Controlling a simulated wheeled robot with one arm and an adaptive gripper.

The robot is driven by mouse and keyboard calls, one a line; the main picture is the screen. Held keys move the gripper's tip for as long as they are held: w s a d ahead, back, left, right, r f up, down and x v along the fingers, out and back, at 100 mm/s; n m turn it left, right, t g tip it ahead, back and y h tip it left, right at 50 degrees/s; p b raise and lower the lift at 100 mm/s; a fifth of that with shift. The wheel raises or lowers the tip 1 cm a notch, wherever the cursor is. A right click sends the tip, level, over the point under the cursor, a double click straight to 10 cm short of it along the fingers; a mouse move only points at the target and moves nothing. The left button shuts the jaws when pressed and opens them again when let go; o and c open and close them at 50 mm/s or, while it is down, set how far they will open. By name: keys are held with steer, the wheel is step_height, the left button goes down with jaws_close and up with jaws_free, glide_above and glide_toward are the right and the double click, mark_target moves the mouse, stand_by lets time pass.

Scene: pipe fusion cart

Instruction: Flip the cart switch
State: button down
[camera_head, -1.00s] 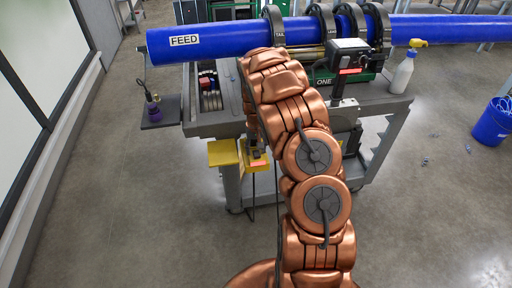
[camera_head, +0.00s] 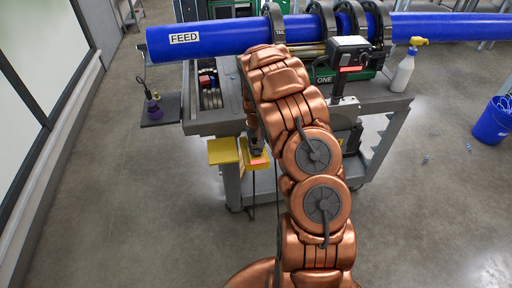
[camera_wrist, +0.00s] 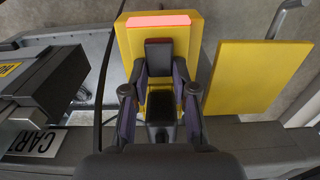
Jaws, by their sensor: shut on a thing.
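The cart switch is a black lever (camera_wrist: 158,52) on a yellow switch box (camera_wrist: 192,35), with a pinkish-red strip along the box's edge. In the wrist view my gripper (camera_wrist: 159,85) has its two fingers on either side of the black switch part and is shut on it. In the head view the yellow box (camera_head: 257,163) hangs at the cart's near left corner, and my arm partly hides it. My gripper there (camera_head: 255,149) is mostly hidden and reaches down to the box. The exact lever position is hard to tell.
A yellow plate (camera_wrist: 258,75) stands beside the box. A grey cart (camera_head: 215,122) carries a blue pipe (camera_head: 220,38) in black clamps. A spray bottle (camera_head: 403,72) stands on its right end; a blue bucket (camera_head: 493,122) is on the floor. Floor at front left is clear.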

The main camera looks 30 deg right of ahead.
steer(key=shift+s+f+t+b, duration=0.15)
steer(key=shift+t+b, duration=0.25)
steer(key=shift+b, duration=0.65)
steer(key=shift+t+h+b, duration=0.3)
steer(key=shift+h+b, duration=0.1)
steer(key=shift+b, duration=0.3)
steer(key=b, duration=0.1)
steer(key=t+b, duration=0.1)
steer(key=shift+s+a+t+h+b, duration=0.1)
steer(key=shift+s+t+h+b, duration=0.2)
steer(key=shift+b, duration=0.1)
steer(key=shift+r, duration=0.3)
steer(key=c, duration=0.9)
jaws_free()
steer(key=shift+r, duration=0.1)
